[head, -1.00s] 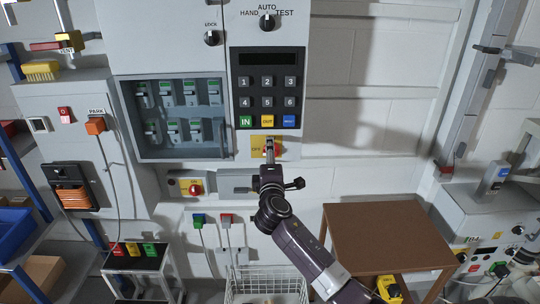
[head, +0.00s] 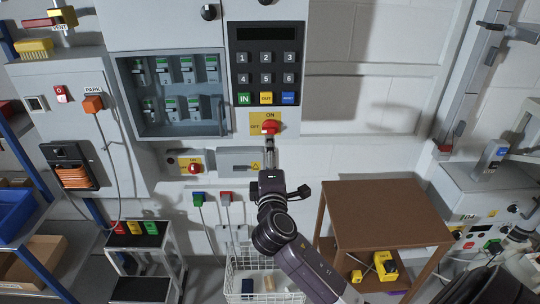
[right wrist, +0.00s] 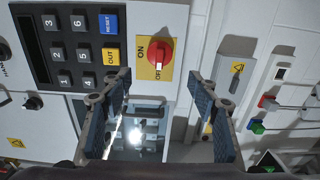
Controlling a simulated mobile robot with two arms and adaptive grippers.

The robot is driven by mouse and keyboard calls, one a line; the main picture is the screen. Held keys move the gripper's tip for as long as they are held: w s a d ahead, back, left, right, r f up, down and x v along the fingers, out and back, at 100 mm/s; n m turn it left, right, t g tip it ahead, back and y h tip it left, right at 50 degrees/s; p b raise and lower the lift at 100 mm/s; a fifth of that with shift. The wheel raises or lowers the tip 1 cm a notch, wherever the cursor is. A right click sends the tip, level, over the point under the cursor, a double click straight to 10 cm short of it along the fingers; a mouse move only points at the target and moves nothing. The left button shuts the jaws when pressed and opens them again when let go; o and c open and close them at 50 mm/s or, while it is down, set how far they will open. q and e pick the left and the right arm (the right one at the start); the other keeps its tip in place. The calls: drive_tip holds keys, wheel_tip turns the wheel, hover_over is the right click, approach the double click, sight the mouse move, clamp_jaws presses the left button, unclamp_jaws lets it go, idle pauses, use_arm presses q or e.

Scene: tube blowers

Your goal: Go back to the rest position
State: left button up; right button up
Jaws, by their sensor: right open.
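My right gripper (head: 270,152) is just below the red rotary switch (head: 271,127) on its yellow ON/OFF plate (head: 256,121), under the keypad. In the right wrist view the gripper (right wrist: 160,88) is open. Its two fingers are apart with nothing between them. The red switch (right wrist: 159,54) shows beyond the fingertips, clear of both fingers. My right arm comes up from the lower right of the head view. My left gripper is not in view.
The keypad (head: 266,63) and breaker box (head: 173,93) are on the wall panel. A brown table (head: 385,215) stands right of my arm, and a white wire basket (head: 233,270) is below left of it. A grey box (head: 240,161) sits close left of the gripper.

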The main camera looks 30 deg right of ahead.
drive_tip(key=shift+s, duration=0.1)
idle(0.4)
drive_tip(key=a+f+g+y+b, duration=0.1)
drive_tip(key=a+f+g+y, duration=0.1)
drive_tip(key=f, duration=1)
drive_tip(key=a+f+g+y, duration=0.1)
drive_tip(key=f+y, duration=0.1)
drive_tip(key=f, duration=1)
drive_tip(key=s+a+f+m+g+y, duration=0.1)
drive_tip(key=s+f, duration=0.3)
drive_tip(key=f, duration=0.4)
drive_tip(key=s+a+f+g+y+b, duration=0.1)
drive_tip(key=s+a+f+g, duration=0.1)
drive_tip(key=s+f, duration=0.35)
drive_tip(key=s+a+f+m+g+y, duration=0.1)
drive_tip(key=s+f, duration=0.1)
drive_tip(key=f, duration=0.7)
drive_tip(key=s+a+f+m+g+y+b, duration=0.1)
drive_tip(key=s+a+f+m+g+y, duration=0.2)
drive_tip(key=s+f, duration=1.5)
drive_tip(key=s+a+f+m+g, duration=0.1)
drive_tip(key=s+f+m+g, duration=0.1)
drive_tip(key=s, duration=0.9)
drive_tip(key=s+a+f+m+g+b, duration=0.1)
drive_tip(key=s+f, duration=0.3)
drive_tip(key=s, duration=0.7)
drive_tip(key=shift+s+a+f+m+g, duration=0.15)
drive_tip(key=shift+a+f+m+g, duration=0.05)
drive_tip(key=shift+a+m+g, duration=0.45)
